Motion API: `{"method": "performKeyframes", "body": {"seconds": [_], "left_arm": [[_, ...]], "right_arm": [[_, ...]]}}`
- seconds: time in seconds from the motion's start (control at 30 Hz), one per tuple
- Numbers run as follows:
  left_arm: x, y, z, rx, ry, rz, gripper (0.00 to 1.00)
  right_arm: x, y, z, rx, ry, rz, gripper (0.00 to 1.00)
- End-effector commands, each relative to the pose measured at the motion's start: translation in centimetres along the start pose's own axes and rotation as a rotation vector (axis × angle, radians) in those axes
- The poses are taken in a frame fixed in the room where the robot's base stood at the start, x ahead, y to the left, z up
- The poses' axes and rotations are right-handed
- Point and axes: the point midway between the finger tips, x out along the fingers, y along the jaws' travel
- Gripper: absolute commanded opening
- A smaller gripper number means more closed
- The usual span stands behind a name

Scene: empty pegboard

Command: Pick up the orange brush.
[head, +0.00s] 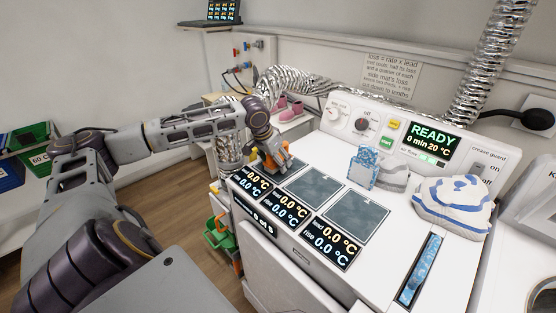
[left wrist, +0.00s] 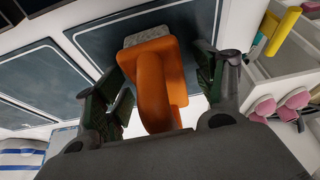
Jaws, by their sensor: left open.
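The orange brush (left wrist: 158,85) lies on a dark square pad in the left wrist view, with its grey bristle end pointing away from my wrist. My left gripper (left wrist: 160,74) is open, with one dark green-padded finger on each side of the brush. A gap shows beside the brush on the right; on the left the finger is close, and I cannot tell if it touches. My right gripper is not in view.
The white machine's top holds dark pads (head: 356,213), black temperature displays (head: 324,241), a blue patterned block (head: 364,167) and a striped folded cloth (head: 453,205). A control panel (head: 433,140) rises behind. Pink shoes (head: 290,108) stand beyond the gripper. A green basket (head: 217,233) hangs at the left side.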

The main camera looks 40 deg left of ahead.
Motion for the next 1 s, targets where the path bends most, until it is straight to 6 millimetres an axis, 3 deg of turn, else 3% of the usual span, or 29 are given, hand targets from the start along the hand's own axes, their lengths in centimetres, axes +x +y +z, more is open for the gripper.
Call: {"method": "performKeyframes", "body": {"seconds": [0.5, 0.9, 1.0], "left_arm": [[0.10, -0.02, -0.01, 0.000, 0.000, -0.001, 0.68], [0.08, -0.02, -0.03, 0.000, 0.001, -0.001, 0.19], [0.09, -0.02, -0.03, 0.000, 0.001, 0.000, 0.19]], "right_arm": [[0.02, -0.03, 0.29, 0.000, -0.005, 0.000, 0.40], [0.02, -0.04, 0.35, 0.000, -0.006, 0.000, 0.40], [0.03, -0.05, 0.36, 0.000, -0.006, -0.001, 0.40]]}}
